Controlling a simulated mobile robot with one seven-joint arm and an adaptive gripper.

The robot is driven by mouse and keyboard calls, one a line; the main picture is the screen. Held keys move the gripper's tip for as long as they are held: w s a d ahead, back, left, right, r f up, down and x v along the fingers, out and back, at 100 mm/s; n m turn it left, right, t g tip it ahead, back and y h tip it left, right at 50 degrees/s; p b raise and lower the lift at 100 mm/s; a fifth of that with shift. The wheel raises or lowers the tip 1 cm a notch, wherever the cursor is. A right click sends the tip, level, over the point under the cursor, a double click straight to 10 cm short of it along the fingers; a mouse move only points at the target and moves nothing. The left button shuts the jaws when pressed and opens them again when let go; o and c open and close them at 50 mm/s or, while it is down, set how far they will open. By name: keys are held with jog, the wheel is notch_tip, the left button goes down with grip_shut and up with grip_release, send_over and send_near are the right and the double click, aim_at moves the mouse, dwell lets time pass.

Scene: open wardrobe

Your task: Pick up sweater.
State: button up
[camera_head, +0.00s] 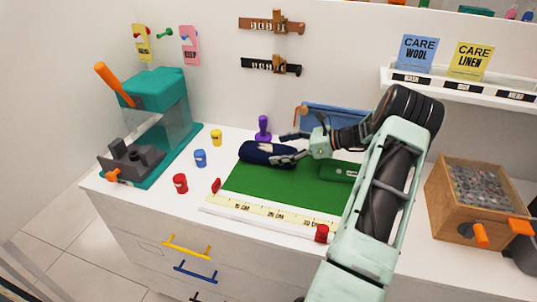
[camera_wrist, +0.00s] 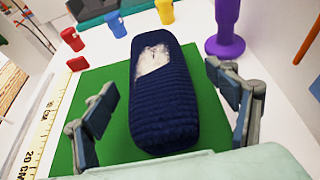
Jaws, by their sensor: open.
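The sweater is a dark navy ribbed roll with a whitish patch on top. In the head view the sweater (camera_head: 262,154) lies at the back left of the green mat (camera_head: 255,187). In the wrist view the sweater (camera_wrist: 170,106) fills the middle, lengthwise between the fingers. My gripper (camera_head: 288,147) is at the sweater's right end in the head view. In the wrist view my gripper (camera_wrist: 172,102) is open, with one finger on each side of the sweater and visible gaps. Nothing is held. My arm hides the mat's right part.
A purple stand (camera_head: 263,129) is just behind the sweater; it also shows in the wrist view (camera_wrist: 227,30). Red (camera_head: 180,183), blue (camera_head: 200,158) and yellow (camera_head: 216,137) cups stand left. A teal press (camera_head: 160,110) is far left, a wooden box (camera_head: 470,205) right. A green roll (camera_head: 340,171) lies under my arm.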

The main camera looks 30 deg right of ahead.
aim_at(268, 152)
jog(key=x, duration=0.4)
jog(key=shift+a+f, duration=0.35)
jog(key=shift+f, duration=0.05)
jog(key=shift+c, duration=0.6)
jog(key=c, duration=1.2)
jog(key=shift+r, duration=0.1)
